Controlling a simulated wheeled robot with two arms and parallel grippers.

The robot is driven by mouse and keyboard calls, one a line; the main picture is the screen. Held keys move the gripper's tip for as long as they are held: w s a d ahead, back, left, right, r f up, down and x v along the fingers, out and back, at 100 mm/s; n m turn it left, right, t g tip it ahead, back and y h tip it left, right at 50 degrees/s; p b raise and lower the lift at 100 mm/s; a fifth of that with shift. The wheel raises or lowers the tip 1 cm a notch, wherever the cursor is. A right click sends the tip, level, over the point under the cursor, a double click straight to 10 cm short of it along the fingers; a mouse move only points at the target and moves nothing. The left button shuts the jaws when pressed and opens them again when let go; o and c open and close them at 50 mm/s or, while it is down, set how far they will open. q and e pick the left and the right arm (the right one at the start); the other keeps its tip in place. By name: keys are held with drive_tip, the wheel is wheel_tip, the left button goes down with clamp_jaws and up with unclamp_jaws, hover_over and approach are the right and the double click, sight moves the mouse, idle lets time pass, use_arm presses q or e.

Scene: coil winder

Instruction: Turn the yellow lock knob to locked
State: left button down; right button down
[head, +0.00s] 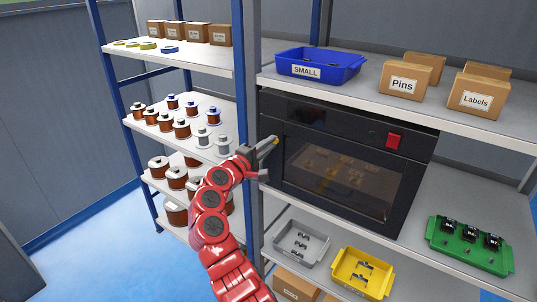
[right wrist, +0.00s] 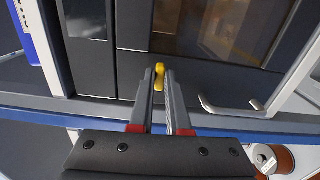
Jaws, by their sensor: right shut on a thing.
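The yellow lock knob (right wrist: 159,76) sits on the front of the dark coil winder cabinet (right wrist: 95,68). In the right wrist view my right gripper (right wrist: 160,82) is shut on it, one finger on each side, with its yellow end showing between the tips. In the head view the yellow knob (head: 274,141) is a small spot at the cabinet's left edge (head: 410,185), right at my right gripper (head: 268,149). The fingers partly hide the knob, and I cannot read its lock position. My left gripper is in neither view.
A silver handle (right wrist: 230,108) is right of the gripper in the wrist view. The cabinet has a red switch (head: 393,140). A blue post (head: 241,75) stands close by my right arm. Grey (head: 283,262) and yellow (head: 378,286) trays are on the shelf below.

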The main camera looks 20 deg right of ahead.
drive_tip(key=shift+f+m+b, duration=0.1)
drive_tip(key=shift+m+b, duration=0.2)
idle(0.4)
drive_tip(key=c, duration=0.9)
unclamp_jaws()
drive_tip(key=shift+d, duration=0.1)
drive_tip(key=b+v, duration=0.2)
drive_tip(key=v, duration=1.5)
drive_tip(key=shift+s, duration=0.2)
